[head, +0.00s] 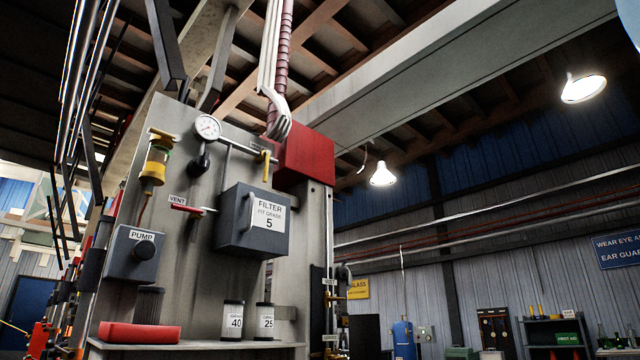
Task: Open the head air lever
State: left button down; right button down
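A yellow lever (265,164) hangs downward on a thin pipe at the upper right of the grey panel (185,165). A small label beside it is too small to read, so I cannot tell for sure that this is the head air lever. A red lever (187,208) lies nearly level on the panel under a label reading VENT (178,200). A round white gauge (207,127) sits at the panel's top, at the pipe's left end. Neither of my grippers is in view.
A grey FILTER box (252,222) juts out below the yellow lever. A PUMP box (135,253) is at lower left. A shelf (200,347) holds a red block (139,333) and canisters marked 40 (233,320) and 25 (265,321). A red box (305,153) is at upper right.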

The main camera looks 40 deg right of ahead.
aim_at(267, 153)
jog(key=k+z, duration=0.15)
jog(key=z, duration=0.75)
jog(key=i+l, duration=0.2)
jog(key=l, duration=0.15)
jog(key=i+l, duration=0.15)
jog(key=l, duration=0.2)
jog(key=i+l, duration=0.2)
jog(key=l, duration=0.2)
jog(key=i+l, duration=0.15)
jog(key=l, duration=0.2)
jog(key=i+l, duration=0.2)
jog(key=l, duration=0.15)
jog(key=i+l, duration=0.15)
jog(key=l, duration=0.2)
jog(key=i+l, duration=0.2)
jog(key=l, duration=0.2)
jog(key=j+u, duration=0.05)
